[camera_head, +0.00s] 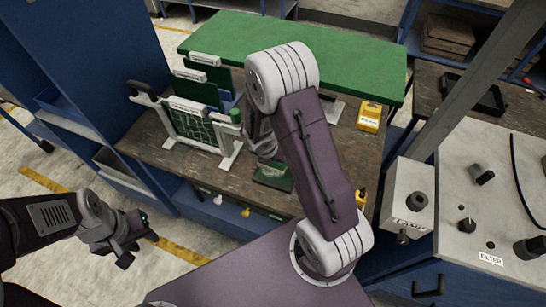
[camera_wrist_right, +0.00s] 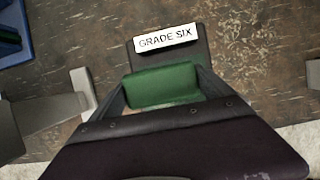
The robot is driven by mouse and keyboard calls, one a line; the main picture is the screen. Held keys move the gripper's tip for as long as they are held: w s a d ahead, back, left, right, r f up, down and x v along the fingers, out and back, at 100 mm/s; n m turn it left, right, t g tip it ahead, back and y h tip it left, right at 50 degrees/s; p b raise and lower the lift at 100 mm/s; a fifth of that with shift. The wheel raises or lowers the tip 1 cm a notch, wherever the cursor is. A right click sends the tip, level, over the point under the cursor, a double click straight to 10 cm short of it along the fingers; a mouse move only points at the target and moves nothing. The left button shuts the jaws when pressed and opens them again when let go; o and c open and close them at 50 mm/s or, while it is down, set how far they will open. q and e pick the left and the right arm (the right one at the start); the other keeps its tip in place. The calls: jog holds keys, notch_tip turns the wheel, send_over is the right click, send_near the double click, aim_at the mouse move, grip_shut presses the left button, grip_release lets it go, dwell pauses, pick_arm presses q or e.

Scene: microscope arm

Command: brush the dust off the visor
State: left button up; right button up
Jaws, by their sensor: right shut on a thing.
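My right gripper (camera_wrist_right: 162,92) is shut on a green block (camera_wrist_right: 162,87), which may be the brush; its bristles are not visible. A dark plate labelled GRADE SIX (camera_wrist_right: 165,40) lies just beyond it on the worktop. In the head view my right gripper (camera_head: 266,150) is low over the worktop, partly hidden by my forearm, with a dark green piece (camera_head: 272,178) beneath it. A green gridded panel (camera_head: 195,130) stands upright in a white frame to its left; I cannot tell whether it is the visor. No dust is discernible. My left gripper (camera_head: 138,248) is empty and open, away from the bench.
The brown worktop (camera_head: 150,150) holds labelled green panels (camera_head: 205,75) behind the gridded one. A green raised shelf (camera_head: 300,50) runs along the back. A yellow box (camera_head: 369,117) stands at the right. A grey FILTER console (camera_head: 495,190) is further right.

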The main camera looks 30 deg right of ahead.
jog(key=shift+f, duration=0.3)
jog(key=shift+b, duration=0.3)
jog(key=shift+s+d+f+b, duration=0.1)
jog(key=shift+s+d+b, duration=0.25)
jog(key=shift+b, duration=0.05)
jog(key=shift+s+d, duration=0.15)
jog(key=shift+s, duration=0.1)
jog(key=shift+s+d+b, duration=0.15)
jog(key=shift+b, duration=0.15)
jog(key=shift+r, duration=0.2)
